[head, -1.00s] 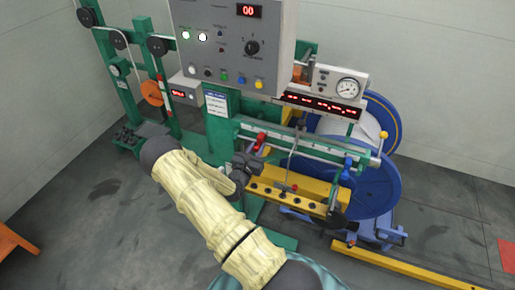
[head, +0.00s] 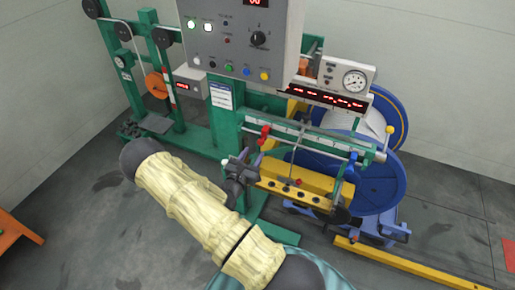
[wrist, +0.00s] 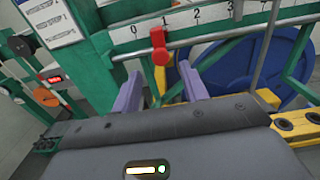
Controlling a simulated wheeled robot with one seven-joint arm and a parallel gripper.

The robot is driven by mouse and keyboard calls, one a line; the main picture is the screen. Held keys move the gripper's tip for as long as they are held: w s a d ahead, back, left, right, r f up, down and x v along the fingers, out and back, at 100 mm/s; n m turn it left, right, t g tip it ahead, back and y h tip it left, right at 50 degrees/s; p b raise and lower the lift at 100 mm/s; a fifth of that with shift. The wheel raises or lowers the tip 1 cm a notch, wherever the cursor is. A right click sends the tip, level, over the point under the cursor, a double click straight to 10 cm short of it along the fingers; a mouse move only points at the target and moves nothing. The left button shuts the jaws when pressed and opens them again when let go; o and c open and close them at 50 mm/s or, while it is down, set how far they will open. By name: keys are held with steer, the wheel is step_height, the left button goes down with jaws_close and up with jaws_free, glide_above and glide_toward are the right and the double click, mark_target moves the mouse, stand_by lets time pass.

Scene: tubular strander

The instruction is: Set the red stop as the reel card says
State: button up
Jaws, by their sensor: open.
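The red stop (head: 264,133) sits on the white numbered scale rail (head: 310,141), near its left end. In the wrist view the red stop (wrist: 159,50) hangs at the scale between 0 and 1, closer to 1. My gripper (wrist: 161,88) is open and empty; its two purple fingers point at the stop from below, one to each side, with a gap before it. In the head view my gripper (head: 243,168) is just below and left of the stop. The reel card (head: 221,95) is on the green post and partly in the wrist view (wrist: 48,20); its text is unreadable.
A blue stop (head: 353,157) is at the rail's right end. The control box (head: 240,40) hangs above. A large blue reel (head: 380,185) stands behind at right. The floor in front is open.

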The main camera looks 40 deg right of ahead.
steer(key=b+v, duration=0.1)
steer(key=v, duration=0.8)
steer(key=shift+a, duration=0.4)
steer(key=shift+s, duration=0.2)
steer(key=s+a+r+m+g+y+p, duration=0.15)
steer(key=s+r+m+g+y, duration=0.5)
steer(key=s+m+g, duration=0.85)
steer(key=w+a+r+m+t+y+p, duration=0.1)
steer(key=w+a+r+m+t+y, duration=0.1)
steer(key=a+r+m+t+y, duration=0.2)
steer(key=w+a+r+m+t+y+p, duration=0.1)
steer(key=w+a+r+m+t+y, duration=0.1)
steer(key=a+r+m+t+y, duration=0.2)
steer(key=a+r+m, duration=0.1)
steer(key=a+r, duration=0.2)
steer(key=r, duration=0.1)
steer(key=shift+w+r+y+p, duration=0.3)
steer(key=shift+w+r+y, duration=0.05)
steer(key=shift+r, duration=0.05)
